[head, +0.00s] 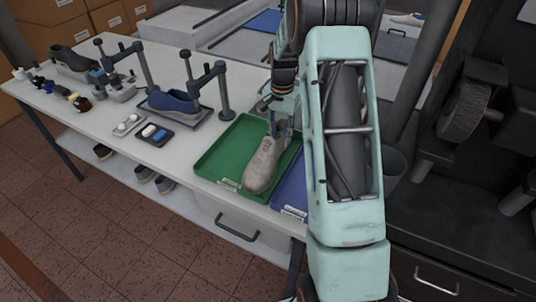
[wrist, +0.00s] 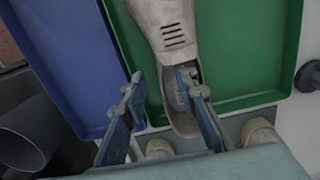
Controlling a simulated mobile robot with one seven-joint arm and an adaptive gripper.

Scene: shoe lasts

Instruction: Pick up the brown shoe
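A pale grey-brown shoe (head: 262,166) lies in the green tray (head: 213,160), its toe toward the tray's front edge. The wrist view shows its vented upper (wrist: 172,38) and its open heel end between the fingers. My gripper (head: 284,124) is over the heel end, partly hidden in the head view. In the wrist view my gripper (wrist: 162,82) has its blue fingers apart. The right finger is at or inside the shoe opening; the left finger is outside, with a gap to the shoe's side. Whether the right finger touches the shoe is unclear.
A blue tray (head: 291,192) adjoins the green tray. Left on the white bench (head: 185,150) are a blue shoe (head: 173,101) between black posts, a small dark tray (head: 154,134) and several small items. Two pale rounded objects (wrist: 259,131) lie beyond the heel. A grinding wheel (head: 465,110) stands right.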

